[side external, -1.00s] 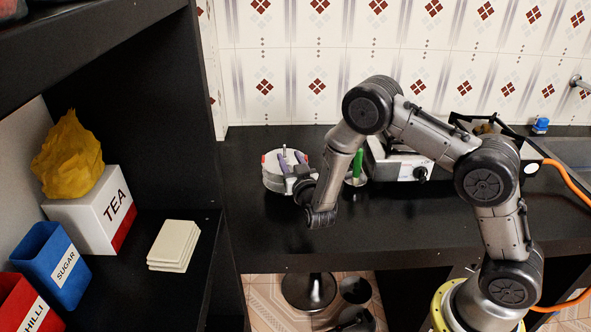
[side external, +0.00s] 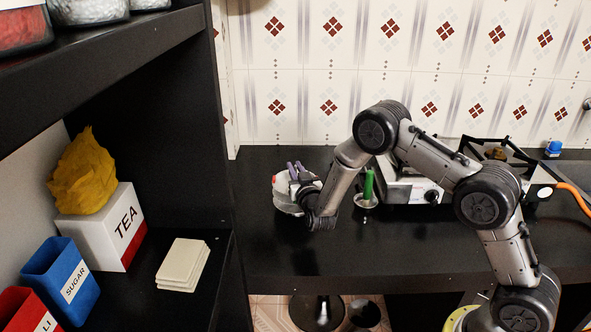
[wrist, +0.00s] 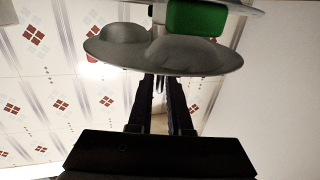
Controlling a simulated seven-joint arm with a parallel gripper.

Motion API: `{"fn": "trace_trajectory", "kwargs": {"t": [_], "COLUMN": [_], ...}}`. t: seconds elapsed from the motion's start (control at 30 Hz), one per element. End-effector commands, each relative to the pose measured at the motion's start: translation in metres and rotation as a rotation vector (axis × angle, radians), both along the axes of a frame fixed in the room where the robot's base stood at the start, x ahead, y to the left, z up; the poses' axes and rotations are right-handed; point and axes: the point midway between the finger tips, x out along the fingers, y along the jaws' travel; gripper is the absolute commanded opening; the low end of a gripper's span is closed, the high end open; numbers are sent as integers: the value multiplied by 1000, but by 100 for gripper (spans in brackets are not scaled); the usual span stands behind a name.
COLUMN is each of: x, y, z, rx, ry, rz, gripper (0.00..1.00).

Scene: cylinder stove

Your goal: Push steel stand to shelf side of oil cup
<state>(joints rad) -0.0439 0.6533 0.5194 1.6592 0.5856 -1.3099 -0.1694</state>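The steel stand (side external: 282,198) is a round pale grey stack with red bits on the black counter. I take the cup with the upright green handle, on a silver base (side external: 366,204), to be the oil cup; it stands right of the stand, apart from it. In the wrist view, a grey domed plate (wrist: 165,58) with a green part (wrist: 196,18) fills the top, beyond my fingers (wrist: 161,82), which have a narrow gap.
The shelf unit (side external: 200,110) is on the left, holding a TEA box (side external: 100,225), a blue SUGAR box (side external: 62,275) and pale tiles (side external: 183,265). A stove (side external: 415,187) is behind my arm. A tiled wall closes the back. Black counter is clear in front of the stand.

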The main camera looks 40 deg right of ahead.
Motion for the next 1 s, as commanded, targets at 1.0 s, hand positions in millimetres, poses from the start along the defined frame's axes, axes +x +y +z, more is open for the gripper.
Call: {"fn": "trace_trajectory", "kwargs": {"t": [1.0], "x": [0], "y": [0], "z": [0], "rx": [0], "ry": [0], "rz": [0], "gripper": [0]}}
